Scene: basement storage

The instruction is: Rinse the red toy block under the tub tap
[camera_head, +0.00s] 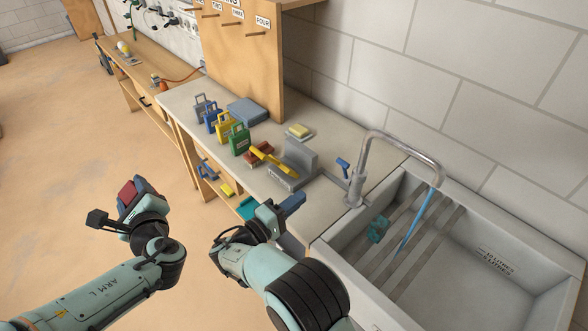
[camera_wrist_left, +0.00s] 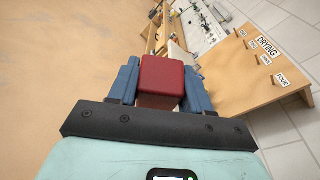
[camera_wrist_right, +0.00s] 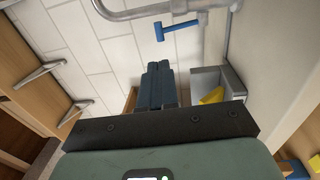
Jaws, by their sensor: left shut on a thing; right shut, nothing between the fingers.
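The red toy block (camera_head: 127,193) is held between the blue fingers of my left gripper (camera_head: 140,190), in the air over the floor at the left. The left wrist view shows the block (camera_wrist_left: 161,78) with a finger on each side. My right gripper (camera_head: 291,203) is shut and empty, in front of the counter and left of the tub (camera_head: 333,256). Its fingers (camera_wrist_right: 160,85) are together in the right wrist view. The tub tap (camera_head: 400,142) arches over the tub, with a blue lever (camera_head: 343,164) at its left. A blue stream (camera_head: 416,220) like running water falls from its spout.
A teal thing (camera_head: 378,229) lies in the tub. A pegged wooden board (camera_head: 240,60) stands behind.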

